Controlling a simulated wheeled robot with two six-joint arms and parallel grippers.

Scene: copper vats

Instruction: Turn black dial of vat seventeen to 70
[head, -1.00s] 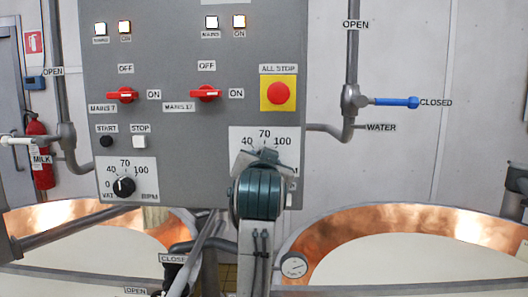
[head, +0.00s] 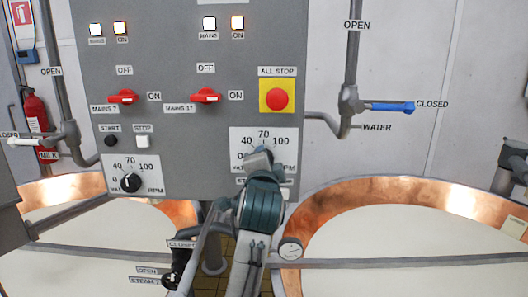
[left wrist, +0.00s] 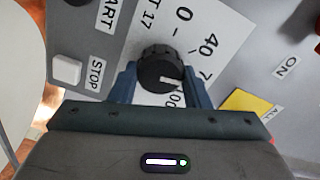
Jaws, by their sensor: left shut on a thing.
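The black dial (left wrist: 158,66) sits on a white scale plate (left wrist: 212,20) whose label ends in "T 17". Its white pointer mark faces the side of the scale around 70 to 100; I cannot read the exact value. My left gripper (left wrist: 160,84) has a finger on each side of the dial and is shut on it. In the head view my left gripper (head: 258,160) covers the dial, and only the upper part of its scale plate (head: 285,152) with 40, 70 and 100 shows. My right gripper is not in view.
A similar black dial (head: 130,182) is at the panel's lower left. Red switches (head: 206,96), a red ALL STOP button (head: 278,96) and a white STOP button (left wrist: 67,69) are on the grey panel. Copper vats (head: 375,205) stand below, with pipes and a blue-handled valve (head: 390,107) to the right.

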